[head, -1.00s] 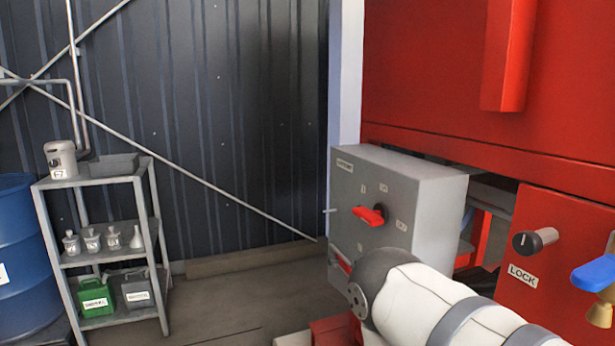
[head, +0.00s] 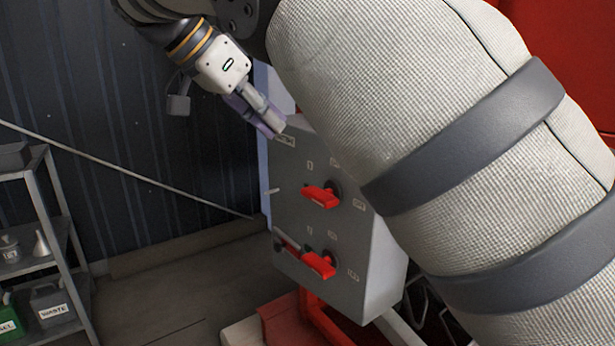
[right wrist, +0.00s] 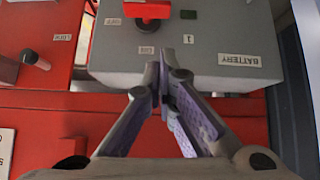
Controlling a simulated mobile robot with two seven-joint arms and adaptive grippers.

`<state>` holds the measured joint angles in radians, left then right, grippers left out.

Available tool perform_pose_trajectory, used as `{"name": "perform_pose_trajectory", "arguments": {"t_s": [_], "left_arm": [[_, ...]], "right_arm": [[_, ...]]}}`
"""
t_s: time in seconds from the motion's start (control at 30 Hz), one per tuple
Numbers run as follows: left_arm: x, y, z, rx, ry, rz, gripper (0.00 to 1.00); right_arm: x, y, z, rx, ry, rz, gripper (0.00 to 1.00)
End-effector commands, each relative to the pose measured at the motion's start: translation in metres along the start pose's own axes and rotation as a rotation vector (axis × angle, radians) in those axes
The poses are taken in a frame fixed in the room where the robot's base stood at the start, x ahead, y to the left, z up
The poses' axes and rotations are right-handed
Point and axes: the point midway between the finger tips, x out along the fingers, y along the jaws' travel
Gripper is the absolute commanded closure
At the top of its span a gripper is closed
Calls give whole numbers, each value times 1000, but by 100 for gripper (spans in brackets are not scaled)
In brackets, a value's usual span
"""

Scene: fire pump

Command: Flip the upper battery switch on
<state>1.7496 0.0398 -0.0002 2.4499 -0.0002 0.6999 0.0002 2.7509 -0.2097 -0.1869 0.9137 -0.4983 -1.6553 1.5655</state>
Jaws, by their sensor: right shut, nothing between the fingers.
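The grey battery box (head: 372,262) has two red rotary handles on its front. The upper switch (head: 320,196) has its red handle lying roughly sideways, with small labels around it. The lower switch (head: 318,264) sits below it. My right gripper (head: 270,126) is shut and empty by the box's top left corner, near the BATTERY label (head: 285,140). In the right wrist view, the picture is inverted; the closed fingers (right wrist: 160,78) appear in front of the box's top edge, and a red handle (right wrist: 147,9) is partly cut off. My left gripper is out of view.
My right arm covers much of the head view and hides the box's upper right. A grey shelf (head: 62,262) with containers stands at the left. In the right wrist view, a red panel (right wrist: 65,108) with a dark knob (right wrist: 36,60) adjoins the box.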

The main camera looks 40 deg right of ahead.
Motion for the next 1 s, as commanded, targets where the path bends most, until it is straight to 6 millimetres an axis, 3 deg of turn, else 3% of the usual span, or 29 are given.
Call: {"name": "perform_pose_trajectory", "arguments": {"t_s": [0.13,0.47,0.93,1.0], "left_arm": [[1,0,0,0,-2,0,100],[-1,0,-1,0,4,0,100],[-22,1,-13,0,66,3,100],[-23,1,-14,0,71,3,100]], "right_arm": [[-11,7,-9,51,10,8,100],[-5,7,-9,49,8,10,100],[90,10,-11,48,4,9,100],[99,8,-1,45,7,8,100]]}}
